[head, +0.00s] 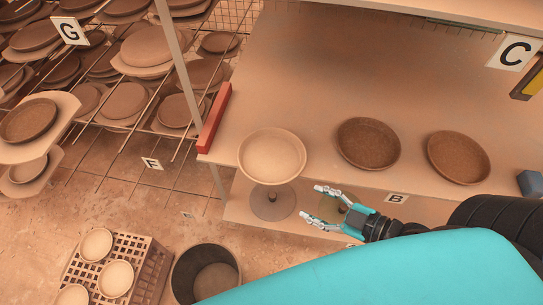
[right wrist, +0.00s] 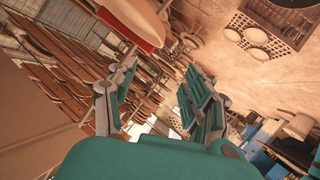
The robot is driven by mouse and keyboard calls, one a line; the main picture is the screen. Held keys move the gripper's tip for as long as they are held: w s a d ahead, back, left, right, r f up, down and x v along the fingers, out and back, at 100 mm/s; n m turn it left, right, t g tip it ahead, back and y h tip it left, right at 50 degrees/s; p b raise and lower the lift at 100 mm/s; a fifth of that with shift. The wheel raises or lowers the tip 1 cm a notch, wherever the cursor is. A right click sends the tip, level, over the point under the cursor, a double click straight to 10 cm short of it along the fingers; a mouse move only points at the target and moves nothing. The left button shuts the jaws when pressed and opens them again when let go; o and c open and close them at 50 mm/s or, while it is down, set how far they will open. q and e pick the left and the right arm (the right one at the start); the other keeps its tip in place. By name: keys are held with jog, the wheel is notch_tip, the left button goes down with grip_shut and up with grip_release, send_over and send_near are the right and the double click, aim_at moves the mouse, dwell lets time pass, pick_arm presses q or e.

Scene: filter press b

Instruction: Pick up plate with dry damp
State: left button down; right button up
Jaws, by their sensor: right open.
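A pale, sand-coloured round plate (head: 272,154) is at the left front of the shelf (head: 320,80) in the head view, its near rim at the shelf's front edge. Two plates with dark brown contents, a middle one (head: 367,142) and a right one (head: 458,157), sit to its right. I cannot tell which is the dry damp one. My right gripper (head: 313,202) is open and empty, in front of the shelf edge, just below and right of the pale plate, apart from it. Its spread fingers also show in the right wrist view (right wrist: 162,75). My left gripper is out of view.
A red block (head: 214,118) stands at the shelf's left end. A rack (head: 125,100) with many plates fills the left. A perforated crate (head: 148,262) with pale dishes and a dark bucket (head: 205,272) stand on the floor. A small grey block (head: 529,183) lies far right.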

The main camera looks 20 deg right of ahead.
jog(key=p, duration=0.1)
send_near(267, 180)
jog(key=w+a, duration=0.2)
jog(key=a, duration=0.1)
jog(key=x, duration=0.1)
jog(key=p+x, duration=0.1)
jog(key=x, duration=0.2)
jog(key=shift+w+r, duration=0.15)
jog(key=shift+w, duration=0.45)
jog(key=shift+w+a+f, duration=0.15)
jog(key=shift+w+f, duration=0.1)
jog(key=shift+w, duration=0.05)
jog(key=shift+s, duration=0.1)
jog(key=shift+c, duration=1.1)
grip_shut()
jog(key=shift+r, duration=0.15)
